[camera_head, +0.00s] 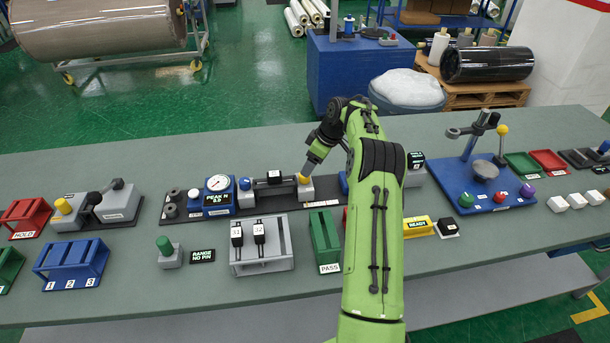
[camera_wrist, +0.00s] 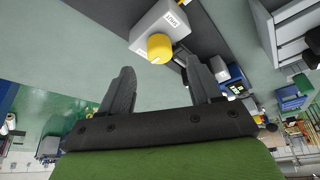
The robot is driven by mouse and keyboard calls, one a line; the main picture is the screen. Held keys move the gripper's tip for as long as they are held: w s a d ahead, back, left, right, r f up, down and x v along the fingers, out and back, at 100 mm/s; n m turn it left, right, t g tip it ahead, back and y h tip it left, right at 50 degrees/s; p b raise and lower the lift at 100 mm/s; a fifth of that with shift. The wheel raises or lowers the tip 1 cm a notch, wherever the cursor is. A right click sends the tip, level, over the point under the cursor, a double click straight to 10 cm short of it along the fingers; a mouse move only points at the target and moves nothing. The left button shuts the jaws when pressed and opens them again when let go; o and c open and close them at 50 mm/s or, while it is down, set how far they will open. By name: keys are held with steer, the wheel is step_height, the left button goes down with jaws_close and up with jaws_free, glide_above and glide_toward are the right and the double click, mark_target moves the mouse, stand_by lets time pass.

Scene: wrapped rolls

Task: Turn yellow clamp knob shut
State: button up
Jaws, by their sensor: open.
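A yellow knob (camera_head: 304,179) sits on a small grey block in the middle of the bench. It also shows in the wrist view as a yellow cylinder (camera_wrist: 159,47) on the grey block (camera_wrist: 150,25), which carries a small white label. My gripper (camera_head: 311,168) hangs just above this knob, pointing down at it. In the wrist view my two dark fingers (camera_wrist: 160,75) are spread apart with nothing between them. The knob lies just beyond the fingertips, roughly midway; I cannot tell the exact gap. My arm hides part of the bench to the right.
A dark part (camera_head: 274,177) lies left of the knob, with a round gauge (camera_head: 218,183) farther left. A grey rack (camera_head: 262,262) and a green PASS tray (camera_head: 325,240) stand in front. Another yellow knob (camera_head: 63,206) is at the far left.

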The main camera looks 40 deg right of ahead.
steer(key=x, duration=0.5)
steer(key=shift+f, duration=0.1)
steer(key=shift+c, duration=0.3)
steer(key=c, duration=1)
steer(key=m+h+b, duration=0.1)
steer(key=m+b, duration=0.1)
steer(key=shift+a+m+b, duration=0.15)
steer(key=shift+m+b, duration=0.15)
steer(key=shift+m+t, duration=0.3)
steer(key=o, duration=1.1)
steer(key=shift+c, duration=0.2)
